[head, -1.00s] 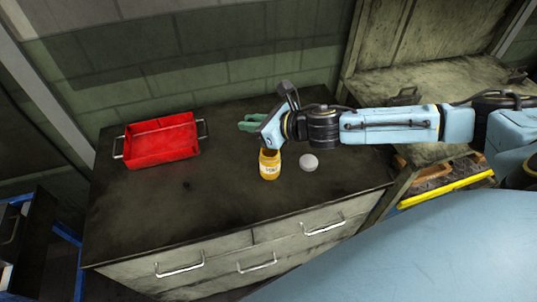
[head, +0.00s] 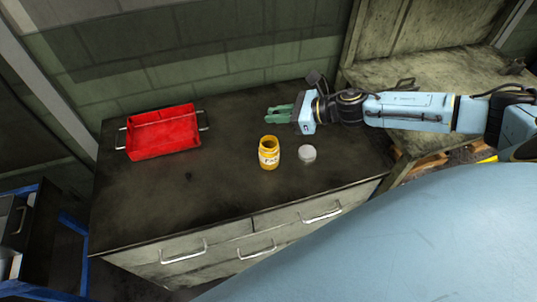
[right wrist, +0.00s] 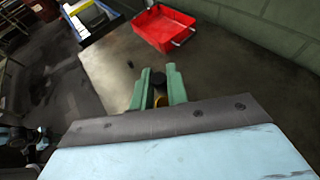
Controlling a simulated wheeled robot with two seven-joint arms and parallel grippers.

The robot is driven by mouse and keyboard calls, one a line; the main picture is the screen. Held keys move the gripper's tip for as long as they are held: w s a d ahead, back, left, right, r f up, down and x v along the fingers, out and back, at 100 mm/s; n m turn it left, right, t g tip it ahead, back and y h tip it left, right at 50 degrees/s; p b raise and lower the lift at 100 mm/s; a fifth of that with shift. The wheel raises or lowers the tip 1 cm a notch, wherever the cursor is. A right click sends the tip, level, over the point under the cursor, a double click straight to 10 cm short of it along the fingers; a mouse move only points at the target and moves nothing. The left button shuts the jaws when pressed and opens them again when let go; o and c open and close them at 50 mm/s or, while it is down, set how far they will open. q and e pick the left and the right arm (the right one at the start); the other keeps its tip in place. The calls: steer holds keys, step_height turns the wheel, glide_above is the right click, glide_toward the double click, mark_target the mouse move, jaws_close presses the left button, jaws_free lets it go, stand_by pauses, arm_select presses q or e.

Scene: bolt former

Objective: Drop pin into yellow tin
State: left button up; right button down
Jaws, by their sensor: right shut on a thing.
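The yellow tin (head: 269,156) stands upright and open on the dark bench, with a pale label on its front. My right gripper (head: 279,113) reaches in from the right with green fingers pointing left. It is behind the tin and slightly to its right, apart from it. In the right wrist view, its fingers (right wrist: 157,82) are closed around a small dark round-ended piece (right wrist: 158,79), which looks like the pin. A yellowish bit shows below that piece; I cannot tell what it belongs to. The pin is not discernible in the head view. My left gripper is out of view.
A round grey lid (head: 307,153) lies right of the tin. A red tray (head: 163,146) with metal handles sits at the bench's left. A small dark object (head: 187,186) lies in front of the tray. The bench between tray and tin is clear.

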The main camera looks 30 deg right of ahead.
step_height(320, 180, down, 4)
steer(key=b, duration=0.3)
steer(key=shift+f, duration=0.2)
steer(key=c, duration=1.3)
jaws_free()
steer(key=shift+s, duration=0.1)
